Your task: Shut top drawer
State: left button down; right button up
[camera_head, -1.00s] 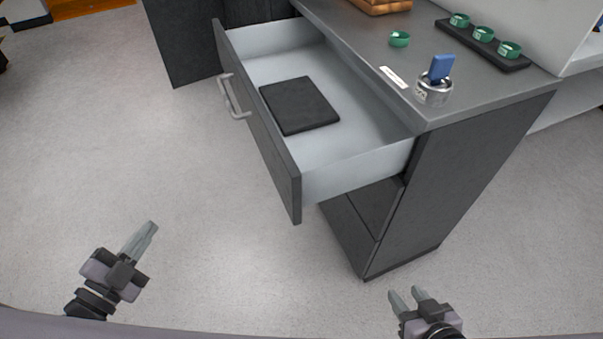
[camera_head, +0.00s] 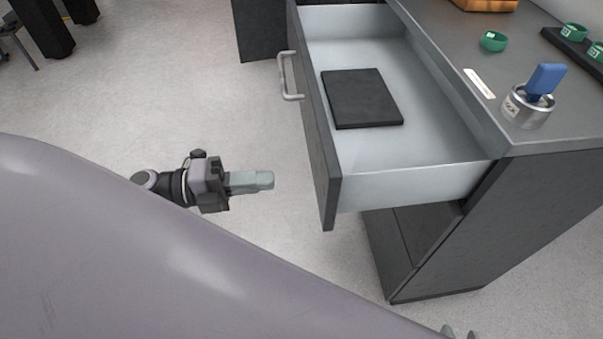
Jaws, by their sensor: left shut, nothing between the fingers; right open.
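The top drawer (camera_head: 318,128) is pulled out of the dark grey cabinet (camera_head: 520,215). Its front faces left and carries a metal bar handle (camera_head: 289,78). A flat black slab (camera_head: 361,98) lies inside on the pale drawer floor. My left gripper (camera_head: 270,180) is shut and empty. It points right toward the drawer front, left of it and apart from it. Only the fingertips of my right gripper (camera_head: 460,334) show at the bottom edge, below the cabinet; they are apart, and the rest is hidden.
On the cabinet top are a metal cup with a blue piece (camera_head: 530,105), a green ring (camera_head: 493,41), a black strip with green rings (camera_head: 570,45), a white label (camera_head: 479,83) and a wooden block (camera_head: 486,4).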

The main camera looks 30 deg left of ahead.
aim_at(319, 175)
pick_arm(q)
jog(key=x, duration=0.7)
jog(key=shift+w+d, duration=0.1)
pick_arm(e)
jog(key=shift+s+r, duration=0.1)
jog(key=shift+s, duration=0.15)
pick_arm(q)
jog(key=shift+w+d, duration=0.1)
jog(key=shift+d, duration=0.05)
pick_arm(e)
jog(key=shift+w+r, duration=0.1)
jog(key=shift+w, duration=0.05)
